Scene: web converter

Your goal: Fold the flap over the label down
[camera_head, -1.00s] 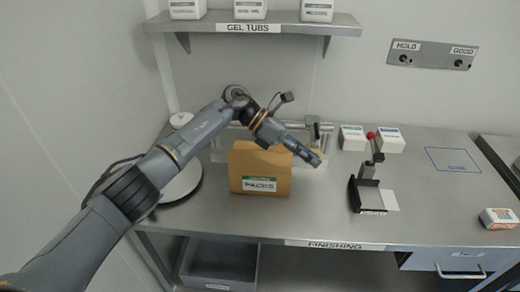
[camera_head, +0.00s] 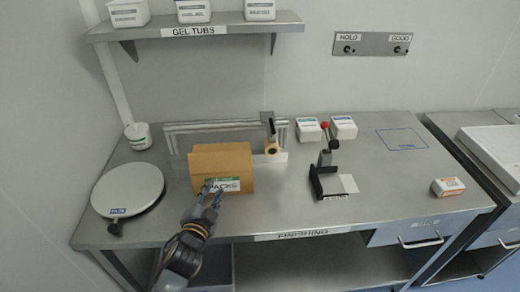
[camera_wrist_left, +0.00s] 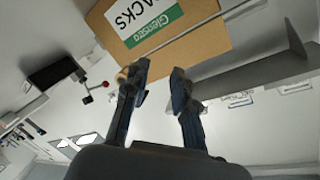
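A brown cardboard box (camera_head: 222,158) stands on the steel bench, left of the middle. A white and green label (camera_head: 226,185) marked PACKS is on its front. I cannot tell the flap apart from the box's plain upper part. My left gripper (camera_head: 211,193) is just in front of the box, at the label's left end, and hides part of the label. In the left wrist view my gripper (camera_wrist_left: 160,78) has its two fingers apart with nothing between them. The box (camera_wrist_left: 198,38) and label (camera_wrist_left: 146,14) are beyond the fingertips; contact is unclear.
A round scale plate (camera_head: 128,188) stands left of the box, with a white tub (camera_head: 138,136) behind it. A metal rail fixture (camera_head: 225,128) is behind the box. A black device (camera_head: 322,178) stands to the right. The bench front is mostly clear.

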